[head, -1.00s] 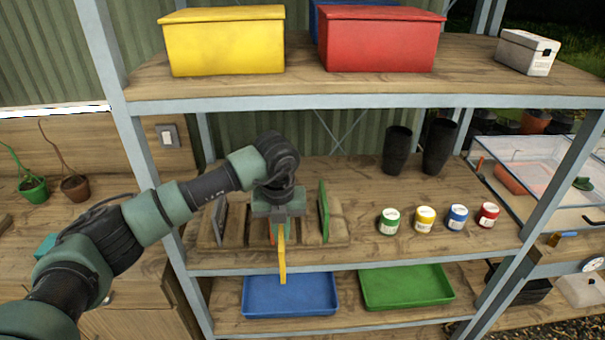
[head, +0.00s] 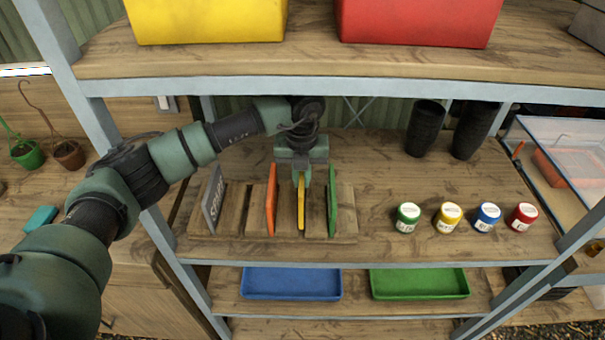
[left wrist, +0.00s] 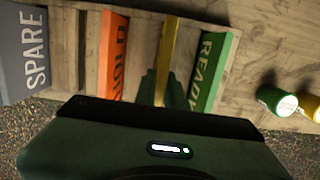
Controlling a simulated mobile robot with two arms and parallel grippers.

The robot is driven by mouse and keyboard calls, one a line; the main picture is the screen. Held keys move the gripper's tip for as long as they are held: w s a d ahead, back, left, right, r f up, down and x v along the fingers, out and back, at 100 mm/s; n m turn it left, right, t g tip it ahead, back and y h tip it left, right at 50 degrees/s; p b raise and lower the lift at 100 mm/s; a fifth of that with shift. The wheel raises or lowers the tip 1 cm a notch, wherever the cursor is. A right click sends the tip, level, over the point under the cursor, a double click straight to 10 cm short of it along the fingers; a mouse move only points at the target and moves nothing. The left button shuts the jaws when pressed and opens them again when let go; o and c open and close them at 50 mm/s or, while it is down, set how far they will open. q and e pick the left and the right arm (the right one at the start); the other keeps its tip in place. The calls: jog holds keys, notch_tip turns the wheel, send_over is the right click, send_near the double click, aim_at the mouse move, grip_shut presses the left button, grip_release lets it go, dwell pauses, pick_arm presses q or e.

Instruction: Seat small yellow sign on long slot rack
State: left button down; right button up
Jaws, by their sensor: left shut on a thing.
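The small yellow sign (head: 301,205) is upright in the grip of my left gripper (head: 301,182), between the orange sign and the green sign. The long slot rack (head: 346,222) is a wooden block with slots on the middle shelf. The yellow sign is over or in the gap between those two signs; I cannot tell whether its lower edge is in the slot. In the left wrist view, the yellow sign (left wrist: 167,45) shows edge-on between the fingers (left wrist: 163,88). The right gripper is not in view.
The rack also holds a grey "SPARE" sign (head: 213,198), an orange sign (head: 271,200) and a green "READY" sign (head: 332,200), close on both sides of the gripper. Several small pots, including a green one (head: 407,217), stand to the right. The upper shelf (head: 310,84) is overhead.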

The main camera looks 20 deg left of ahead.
pick_arm(q)
jog(key=shift+w+f+b, duration=0.1)
jog(key=shift+f+b, duration=0.25)
jog(key=shift+f, duration=0.25)
jog(key=shift+f+b, duration=0.5)
jog(key=shift+f, duration=0.15)
jog(key=shift+f+b, duration=0.3)
jog(key=shift+f, duration=0.1)
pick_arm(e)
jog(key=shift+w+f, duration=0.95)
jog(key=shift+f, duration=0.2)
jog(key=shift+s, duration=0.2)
pick_arm(q)
jog(key=shift+f, duration=0.15)
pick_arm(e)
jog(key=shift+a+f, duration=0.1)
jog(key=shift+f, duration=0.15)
pick_arm(q)
jog(key=c, duration=1.4)
grip_release()
jog(key=shift+b, duration=0.3)
